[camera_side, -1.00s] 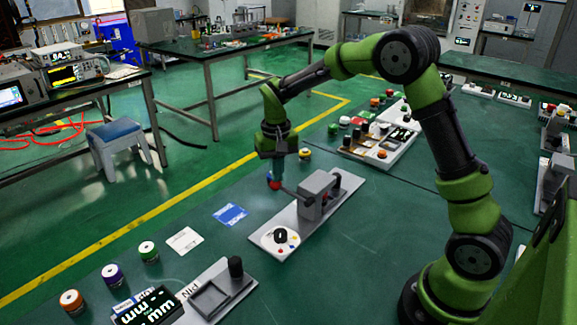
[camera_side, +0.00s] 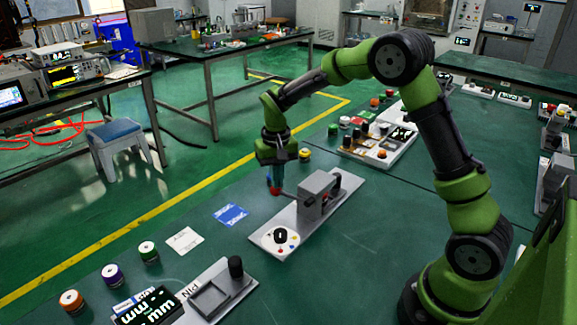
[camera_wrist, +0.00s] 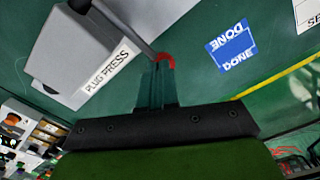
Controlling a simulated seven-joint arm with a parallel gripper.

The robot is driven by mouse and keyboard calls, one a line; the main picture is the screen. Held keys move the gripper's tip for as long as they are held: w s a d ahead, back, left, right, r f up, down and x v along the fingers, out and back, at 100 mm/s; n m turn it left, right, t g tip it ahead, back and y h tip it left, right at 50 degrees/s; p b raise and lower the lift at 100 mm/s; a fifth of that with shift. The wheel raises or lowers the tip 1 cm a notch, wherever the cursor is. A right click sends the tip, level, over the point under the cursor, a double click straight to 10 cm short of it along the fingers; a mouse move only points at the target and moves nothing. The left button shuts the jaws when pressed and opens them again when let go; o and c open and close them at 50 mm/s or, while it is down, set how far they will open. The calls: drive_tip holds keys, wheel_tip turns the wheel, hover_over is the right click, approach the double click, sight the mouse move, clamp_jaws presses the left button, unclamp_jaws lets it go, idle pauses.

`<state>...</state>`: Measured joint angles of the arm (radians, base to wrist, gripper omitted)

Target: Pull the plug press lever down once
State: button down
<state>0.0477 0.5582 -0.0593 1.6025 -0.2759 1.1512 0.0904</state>
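The plug press (camera_side: 319,193) is a grey block on a pale base plate in the middle of the table. Its label reads PLUG PRESS in the wrist view (camera_wrist: 108,68). Its lever is a thin grey rod (camera_wrist: 125,27) that ends in a red knob (camera_side: 273,188). The knob also shows in the wrist view (camera_wrist: 166,58), partly hidden by my fingers. My gripper (camera_side: 277,182) points down at the knob, its fingertips overlapping it in both views. The fingers (camera_wrist: 157,84) look close together. Whether they touch the knob is hard to tell.
A round dial plate (camera_side: 273,241) sits at the near end of the base. A blue DONE card (camera_side: 231,214) and a white card (camera_side: 184,240) lie to the left. Coloured buttons and a PIN panel (camera_side: 212,290) are at the front left. Table left of the press is mostly clear.

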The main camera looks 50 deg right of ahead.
drive_tip(key=shift+f, duration=0.4)
idle(0.4)
drive_tip(key=shift+r, duration=0.1)
idle(0.5)
wheel_tip(320, 180, up, 10)
idle(1.1)
drive_tip(key=shift+w, duration=0.1)
drive_tip(key=s+a+r+t, duration=0.2)
drive_tip(key=s, duration=0.5)
drive_tip(key=s+a+r+n+t+y, duration=0.1)
drive_tip(key=s+a+r+t, duration=0.1)
drive_tip(key=s, duration=0.6)
drive_tip(key=s+a+r+n+t+y, duration=0.1)
drive_tip(key=s+a+r+t, duration=0.1)
drive_tip(key=s, duration=0.5)
drive_tip(key=shift+s+a+r+t, duration=0.3)
drive_tip(key=shift+a+t, duration=0.3)
drive_tip(key=shift+a, duration=0.15)
